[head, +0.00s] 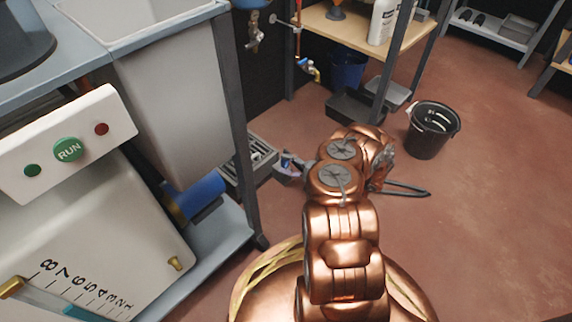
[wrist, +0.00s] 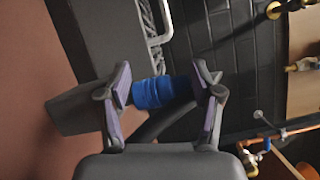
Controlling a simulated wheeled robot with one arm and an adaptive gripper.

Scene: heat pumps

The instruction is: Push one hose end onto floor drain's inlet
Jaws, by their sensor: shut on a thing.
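The floor drain (head: 262,152) is a grey box with a slotted grate, standing on the floor beside the bench leg in the head view. In the wrist view its grey body (wrist: 75,112) is just beyond my fingers. My gripper (head: 288,163) is beside the drain, with its fingers partly hidden. In the wrist view my gripper (wrist: 163,90) is shut on a blue ribbed hose end (wrist: 155,92), between its two fingers. A dark hose (head: 405,189) shows on the floor right of my arm. The inlet is not clearly visible, and I cannot tell whether the hose end touches it.
A grey bench leg (head: 235,130) stands close on the left, with a blue cylinder (head: 195,198) on the lower shelf. A black bucket (head: 433,130) stands on the right. Taps and pipes (head: 300,50) are on the back wall.

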